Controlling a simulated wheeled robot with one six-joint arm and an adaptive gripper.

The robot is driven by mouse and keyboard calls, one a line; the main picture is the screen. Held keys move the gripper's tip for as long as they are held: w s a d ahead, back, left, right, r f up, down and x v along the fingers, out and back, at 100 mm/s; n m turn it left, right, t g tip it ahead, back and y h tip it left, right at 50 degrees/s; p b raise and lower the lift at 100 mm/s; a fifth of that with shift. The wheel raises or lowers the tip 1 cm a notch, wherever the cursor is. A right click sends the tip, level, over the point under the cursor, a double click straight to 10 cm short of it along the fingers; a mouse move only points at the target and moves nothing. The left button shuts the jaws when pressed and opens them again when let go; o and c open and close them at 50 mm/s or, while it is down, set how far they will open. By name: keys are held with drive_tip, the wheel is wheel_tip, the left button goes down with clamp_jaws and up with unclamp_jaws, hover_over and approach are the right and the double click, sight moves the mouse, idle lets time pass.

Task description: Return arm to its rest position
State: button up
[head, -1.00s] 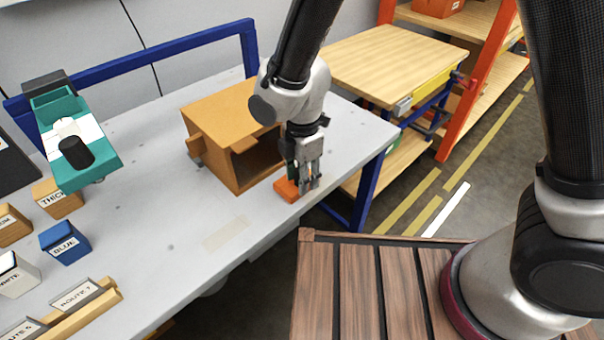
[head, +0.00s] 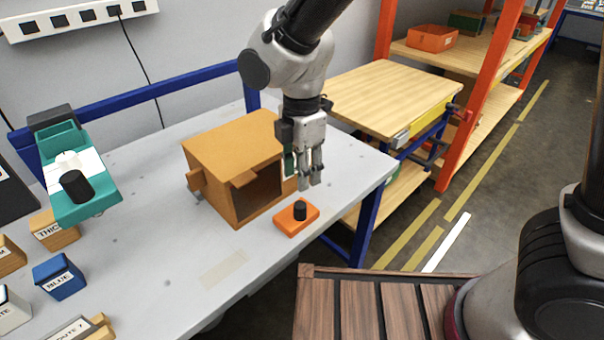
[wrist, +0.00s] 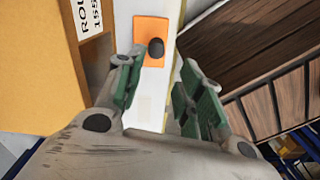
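My gripper (head: 310,183) hangs fingers-down above the grey table (head: 150,190), at the right front corner of the wooden box. In the wrist view my gripper (wrist: 155,100) has its green-padded fingers apart with nothing between them. An orange block with a black knob (head: 296,219) lies on the table below and in front of the fingers, clear of them. The orange block also shows in the wrist view (wrist: 152,32), beyond the fingertips.
The open-fronted wooden box (head: 230,158) stands close beside my gripper. A teal device (head: 78,190), a blue block (head: 60,277) and labelled blocks are at the left. A wood-topped bench (head: 390,90) and orange shelving (head: 480,90) stand to the right. The air above the table's middle is free.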

idle(0.3)
drive_tip(key=s+d+r+m+t, duration=0.1)
drive_tip(key=d+r+m, duration=0.4)
drive_tip(key=d, duration=0.8)
drive_tip(key=s+d+r+m+t, duration=0.2)
drive_tip(key=d+r+m, duration=0.3)
drive_tip(key=d+m, duration=0.7)
drive_tip(key=s+d+r+m+t, duration=0.1)
drive_tip(key=s+d+r+m, duration=0.3)
drive_tip(key=d, duration=1.1)
wheel_tip(320, 180, up, 2)
drive_tip(key=m, duration=0.4)
drive_tip(key=shift+d, duration=0.15)
drive_tip(key=shift+r, duration=0.1)
